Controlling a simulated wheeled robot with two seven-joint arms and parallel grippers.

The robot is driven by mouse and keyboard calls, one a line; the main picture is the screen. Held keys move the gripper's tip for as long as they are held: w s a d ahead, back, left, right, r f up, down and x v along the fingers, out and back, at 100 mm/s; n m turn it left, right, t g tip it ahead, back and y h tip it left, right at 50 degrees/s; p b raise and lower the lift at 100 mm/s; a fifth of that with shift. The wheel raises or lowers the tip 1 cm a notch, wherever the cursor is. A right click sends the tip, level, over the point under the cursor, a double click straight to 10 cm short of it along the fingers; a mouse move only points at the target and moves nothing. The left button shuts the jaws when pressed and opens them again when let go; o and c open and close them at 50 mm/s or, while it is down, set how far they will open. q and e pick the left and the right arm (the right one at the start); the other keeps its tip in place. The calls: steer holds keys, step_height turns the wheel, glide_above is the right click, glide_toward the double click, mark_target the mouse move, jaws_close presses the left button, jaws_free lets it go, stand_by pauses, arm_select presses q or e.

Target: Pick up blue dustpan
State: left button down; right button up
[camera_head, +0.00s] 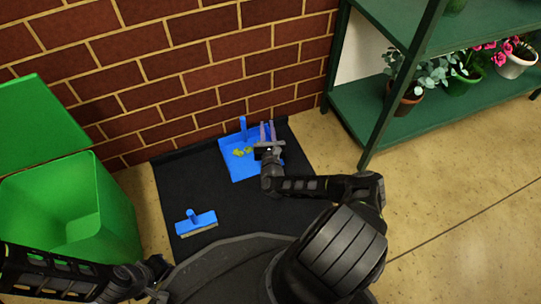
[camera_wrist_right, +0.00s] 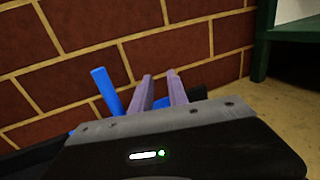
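The blue dustpan (camera_head: 237,167) lies on a black mat (camera_head: 180,182) near the brick wall, with its handle (camera_head: 242,127) standing up and some yellow-green bits in it. The handle also shows in the right wrist view (camera_wrist_right: 106,92), left of the fingers. My right gripper (camera_head: 267,127) is over the right part of the dustpan, its two purple fingers (camera_wrist_right: 162,88) apart with nothing seen between them but a bit of blue behind. The handle is outside the fingers. My left arm comes in at the lower left; its gripper's fingers do not show.
A blue brush (camera_head: 196,222) lies on the mat's front left. An open green bin (camera_head: 70,205) stands at the left. A green shelf (camera_head: 440,110) with potted plants stands at the right. The brick wall (camera_head: 180,80) closes off the back. The floor at right is clear.

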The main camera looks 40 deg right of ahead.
steer(key=o, duration=0.3)
steer(key=shift+o, duration=0.8)
steer(key=shift+a, duration=0.15)
steer(key=p+v, duration=0.3)
steer(key=v, duration=0.4)
steer(key=shift+s+a, duration=0.2)
steer(key=shift+a, duration=0.1)
